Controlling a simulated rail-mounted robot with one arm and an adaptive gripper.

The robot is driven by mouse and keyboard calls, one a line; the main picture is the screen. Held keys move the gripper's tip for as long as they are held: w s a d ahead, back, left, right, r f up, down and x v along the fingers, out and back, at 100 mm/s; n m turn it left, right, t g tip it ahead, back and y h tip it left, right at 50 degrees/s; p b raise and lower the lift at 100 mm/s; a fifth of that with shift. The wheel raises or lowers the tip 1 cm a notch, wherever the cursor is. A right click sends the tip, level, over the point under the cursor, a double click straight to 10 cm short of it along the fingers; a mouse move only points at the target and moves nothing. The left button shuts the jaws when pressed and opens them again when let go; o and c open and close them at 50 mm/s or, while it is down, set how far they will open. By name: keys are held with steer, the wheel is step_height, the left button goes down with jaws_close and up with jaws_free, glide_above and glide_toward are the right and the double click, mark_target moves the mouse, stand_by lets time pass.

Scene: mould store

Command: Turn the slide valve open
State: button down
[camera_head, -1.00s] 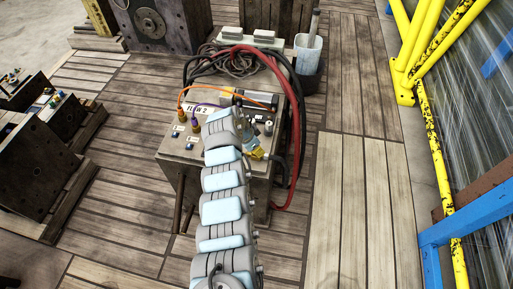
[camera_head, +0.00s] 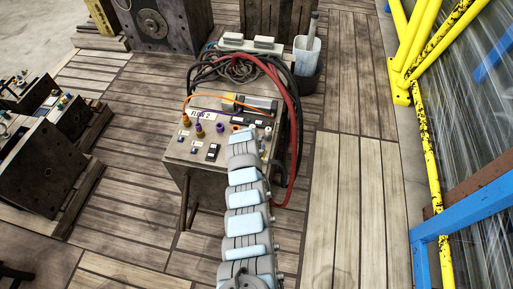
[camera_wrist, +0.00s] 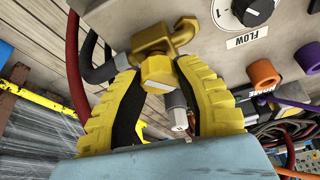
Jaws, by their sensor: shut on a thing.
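In the wrist view a brass valve (camera_wrist: 165,38) sticks out from a beige panel, with a yellow handle piece (camera_wrist: 158,72) on it. It appears to be the slide valve; no label on it is readable. My gripper (camera_wrist: 160,70) has its two yellow-padded fingers shut on the yellow handle piece, one finger on each side. In the head view my own arm hides the gripper and the valve.
A black dial (camera_wrist: 252,10) labelled FLOW sits beside the valve. Orange and purple fittings (camera_wrist: 263,74) are to the right. A red hose (camera_wrist: 75,70) runs at left. The box (camera_head: 200,165) stands on planks; a yellow rail (camera_head: 425,120) is at right.

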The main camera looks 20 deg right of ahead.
steer(key=n+y+p, duration=0.1)
steer(key=n, duration=0.2)
steer(key=shift+s+d+t, duration=0.1)
steer(key=shift+t, duration=0.2)
steer(key=n+y, duration=0.1)
steer(key=n, duration=0.1)
steer(key=shift+f+n+t, duration=0.1)
steer(key=shift+n+t, duration=0.2)
steer(key=n+b, duration=0.1)
steer(key=n, duration=0.1)
steer(key=shift+f+n+y, duration=0.15)
steer(key=shift+n+y, duration=0.15)
steer(key=shift+y, duration=0.1)
steer(key=shift+n+y+b, duration=0.6)
steer(key=shift+n+b, duration=0.9)
steer(key=c, duration=0.7)
jaws_free()
steer(key=shift+r, duration=0.25)
steer(key=shift+r, duration=0.1)
